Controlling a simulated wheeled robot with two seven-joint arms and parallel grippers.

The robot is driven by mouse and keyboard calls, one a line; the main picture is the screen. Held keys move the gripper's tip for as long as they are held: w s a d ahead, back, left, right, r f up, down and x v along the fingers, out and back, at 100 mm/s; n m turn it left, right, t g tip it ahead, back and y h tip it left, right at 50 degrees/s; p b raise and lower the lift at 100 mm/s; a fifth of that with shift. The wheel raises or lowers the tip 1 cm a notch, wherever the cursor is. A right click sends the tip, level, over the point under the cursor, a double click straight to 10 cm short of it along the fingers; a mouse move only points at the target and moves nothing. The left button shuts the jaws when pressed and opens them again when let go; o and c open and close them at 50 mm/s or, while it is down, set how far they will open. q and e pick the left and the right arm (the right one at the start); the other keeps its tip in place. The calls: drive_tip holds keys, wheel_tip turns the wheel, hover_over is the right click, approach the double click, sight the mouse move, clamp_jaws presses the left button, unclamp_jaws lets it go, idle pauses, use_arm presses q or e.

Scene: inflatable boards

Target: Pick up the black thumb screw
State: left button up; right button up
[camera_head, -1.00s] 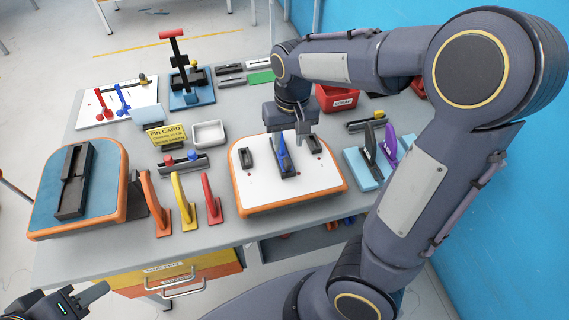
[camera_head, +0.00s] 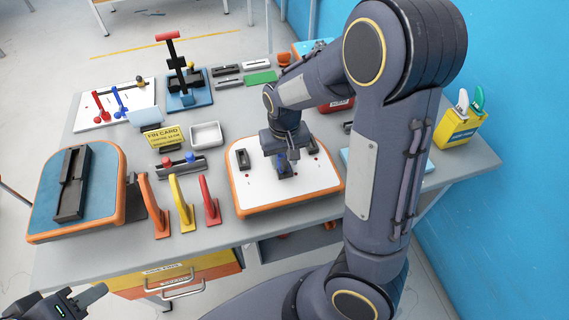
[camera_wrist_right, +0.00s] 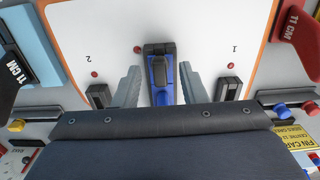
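I cannot pick out the black thumb screw with certainty in either view. My right gripper (camera_head: 287,160) is over the white board with an orange edge (camera_head: 318,178). In the right wrist view its two fingers (camera_wrist_right: 159,88) are spread, one on each side of a blue fin (camera_wrist_right: 163,98) in a dark fin box with a black piece on top (camera_wrist_right: 159,72). Both fingers look apart from it. A dark rail with a red and a blue knob (camera_head: 180,166) lies left of the board. My left gripper (camera_head: 75,303) is at the lower left, away from the table.
Orange, yellow and red fins (camera_head: 182,203) stand along the front edge. A blue board (camera_head: 105,180) with a dark fin box is at the left. A yellow sign (camera_head: 165,137) and a white tray (camera_head: 207,135) stand behind. My right arm hides part of the table's right side.

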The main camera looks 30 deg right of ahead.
clamp_jaws()
